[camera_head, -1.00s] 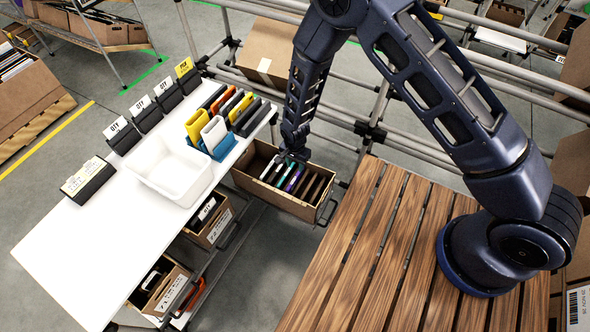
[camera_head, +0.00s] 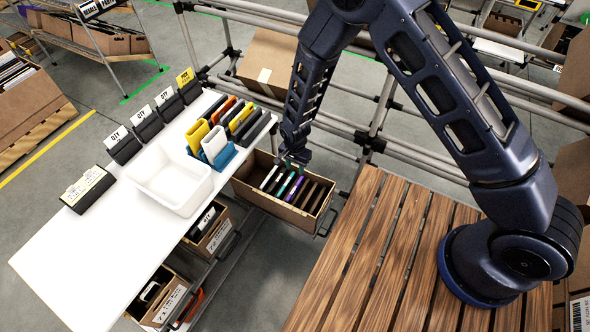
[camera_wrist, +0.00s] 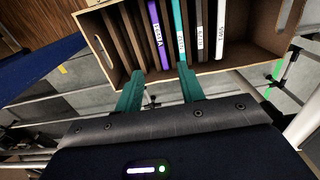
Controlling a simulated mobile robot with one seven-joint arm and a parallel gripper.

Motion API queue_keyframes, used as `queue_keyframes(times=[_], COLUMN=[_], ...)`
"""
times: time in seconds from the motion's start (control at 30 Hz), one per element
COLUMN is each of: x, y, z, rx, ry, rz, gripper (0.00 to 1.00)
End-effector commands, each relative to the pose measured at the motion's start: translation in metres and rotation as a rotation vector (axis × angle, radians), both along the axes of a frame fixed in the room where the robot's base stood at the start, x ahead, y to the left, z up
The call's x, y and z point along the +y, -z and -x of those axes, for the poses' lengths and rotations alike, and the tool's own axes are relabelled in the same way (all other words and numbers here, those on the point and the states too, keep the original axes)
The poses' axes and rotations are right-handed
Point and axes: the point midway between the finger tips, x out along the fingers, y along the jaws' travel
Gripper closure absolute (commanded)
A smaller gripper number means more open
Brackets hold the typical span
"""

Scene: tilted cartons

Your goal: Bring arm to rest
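My arm reaches from the wooden slatted platform over to a cardboard carton (camera_head: 312,222) beside the white table. My gripper (camera_head: 291,160) is at the carton's upper edge in the head view. In the wrist view, my gripper (camera_wrist: 160,82) shows two teal fingers set apart, with no thing clearly between them. The carton (camera_wrist: 93,45) holds several thin upright items, among them a purple one (camera_wrist: 159,35) and a teal one (camera_wrist: 180,30) just beyond the fingertips. Whether a fingertip touches an item cannot be told.
The white table (camera_head: 90,255) carries a white bin (camera_head: 170,182), a blue rack (camera_head: 220,155) of upright cases and several black label holders. Small cartons (camera_head: 207,232) sit below the table. Metal rails (camera_head: 375,115) run behind the carton. The wooden platform (camera_head: 385,255) is bare around my arm's base.

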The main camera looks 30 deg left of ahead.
Motion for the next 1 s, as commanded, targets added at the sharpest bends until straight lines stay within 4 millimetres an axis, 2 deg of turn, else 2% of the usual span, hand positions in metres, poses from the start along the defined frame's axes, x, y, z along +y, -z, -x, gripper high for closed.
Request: queue_keyframes(times=[0.43,1.0], x=[0.000,0.000], y=[-0.033,-0.035], z=[0.000,0.000], rx=[0.000,0.000], ry=[0.000,0.000], rz=[0.000,0.000], gripper=[0.61,0.61])
